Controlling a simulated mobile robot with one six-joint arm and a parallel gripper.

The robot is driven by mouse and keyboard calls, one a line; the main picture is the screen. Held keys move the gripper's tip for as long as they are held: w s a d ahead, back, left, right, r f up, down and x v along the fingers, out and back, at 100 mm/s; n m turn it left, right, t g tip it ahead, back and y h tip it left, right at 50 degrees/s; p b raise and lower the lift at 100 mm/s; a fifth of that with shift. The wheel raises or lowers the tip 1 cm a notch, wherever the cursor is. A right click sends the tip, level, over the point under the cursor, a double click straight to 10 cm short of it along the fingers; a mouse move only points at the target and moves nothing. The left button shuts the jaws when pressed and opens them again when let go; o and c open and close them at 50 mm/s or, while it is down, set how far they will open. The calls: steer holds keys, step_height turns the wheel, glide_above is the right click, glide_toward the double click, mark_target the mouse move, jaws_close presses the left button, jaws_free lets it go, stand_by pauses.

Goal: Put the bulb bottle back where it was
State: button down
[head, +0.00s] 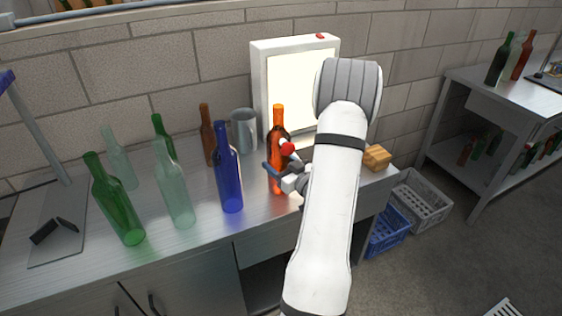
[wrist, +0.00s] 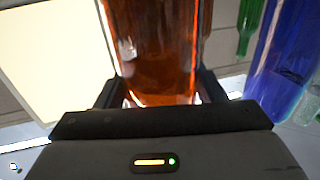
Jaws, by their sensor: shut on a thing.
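An amber-orange bottle (head: 278,122) stands upright in my gripper, in front of the lit white panel; it fills the upper middle of the wrist view (wrist: 158,45). My gripper (head: 281,178) is shut on its lower body, with a finger on each side in the wrist view (wrist: 161,95). I cannot tell whether the bottle's base touches the bench (head: 190,238). Its shape is partly hidden by my gripper, so I cannot make out a bulb for sure.
A blue bottle (head: 228,175) stands close to its left. The lit panel (head: 300,90) stands behind; a wooden block (head: 377,158) lies right.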

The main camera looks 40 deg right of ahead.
steer(key=shift+f+b, duration=0.35)
steer(key=shift+b, duration=0.15)
stand_by(0.9)
steer(key=c, duration=0.6)
jaws_free()
steer(key=shift+c, duration=0.2)
steer(key=o, duration=0.4)
steer(key=shift+s+f, duration=0.1)
steer(key=shift+f, duration=0.05)
steer(key=shift+s+b, duration=1.25)
steer(key=shift+s, duration=5.15)
steer(key=shift+d, duration=0.1)
